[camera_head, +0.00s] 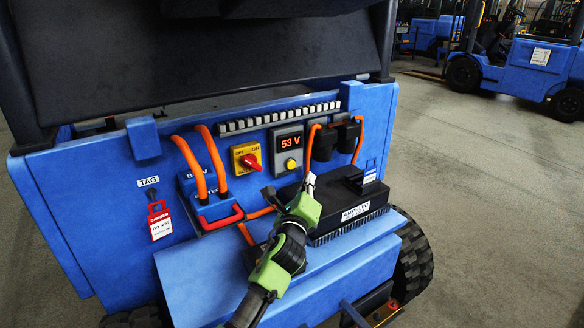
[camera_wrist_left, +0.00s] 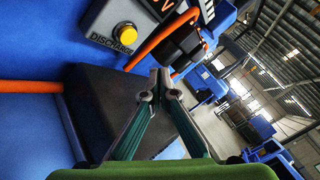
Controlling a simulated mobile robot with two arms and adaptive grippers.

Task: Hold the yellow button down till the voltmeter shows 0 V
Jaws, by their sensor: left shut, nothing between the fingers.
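The voltmeter (camera_head: 289,142) is a dark panel on the blue truck body, with a red display that reads 53 V. The yellow button (camera_head: 291,164) sits below the display. In the left wrist view the yellow button (camera_wrist_left: 125,34) stands above the word DISCHARGE, and only a corner of the red display shows. My left gripper (camera_head: 309,179) is shut and empty, its tips a little below and right of the button in the head view. In the left wrist view its tips (camera_wrist_left: 154,85) appear below the button, apart from it. My right gripper is not in view.
A red and yellow rotary switch (camera_head: 248,159) is left of the voltmeter. A blue connector with a red handle (camera_head: 220,219) and orange cables lies lower left. A black controller box (camera_head: 342,200) is below right. A red danger tag (camera_head: 160,222) hangs at left.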

